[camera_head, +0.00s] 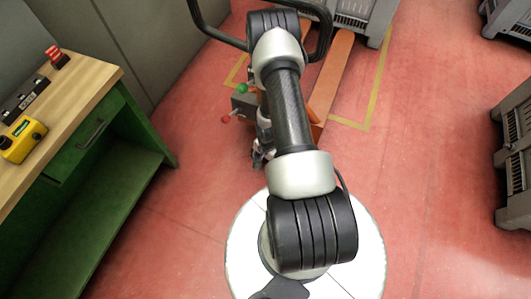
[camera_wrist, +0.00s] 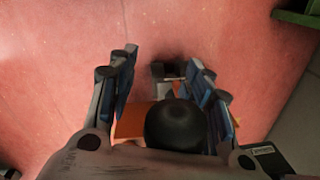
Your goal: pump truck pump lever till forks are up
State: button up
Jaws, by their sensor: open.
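The orange pallet truck is partly hidden behind my arm in the head view; one fork (camera_head: 335,75) lies along the floor at the top. Its black loop handle (camera_head: 204,27) rises at the top left. A grey box (camera_head: 244,103) on it carries a green knob (camera_head: 242,89) and a red knob (camera_head: 226,119). My gripper (camera_head: 260,158) is low beside the truck, mostly hidden by my arm. In the wrist view my gripper (camera_wrist: 162,72) is open. A round black knob (camera_wrist: 175,126), perhaps the pump lever's end, shows between its fingers; contact cannot be told. An orange part (camera_wrist: 133,122) lies behind it.
A green workbench (camera_head: 115,105) with a wooden top stands at the left, holding a yellow control box (camera_head: 20,138). Grey crates (camera_head: 518,150) stand at the right, and another (camera_head: 365,18) stands at the top by the fork. Red floor between is clear.

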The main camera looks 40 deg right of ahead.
notch_tip(320, 180, up, 9)
jog(key=shift+s+r, duration=0.2)
jog(key=shift+s, duration=0.25)
jog(key=shift+d, duration=0.1)
notch_tip(320, 180, up, 20)
jog(key=s+p, duration=0.2)
jog(key=p, duration=1.8)
jog(key=shift+w+d, duration=0.1)
dwell(0.8)
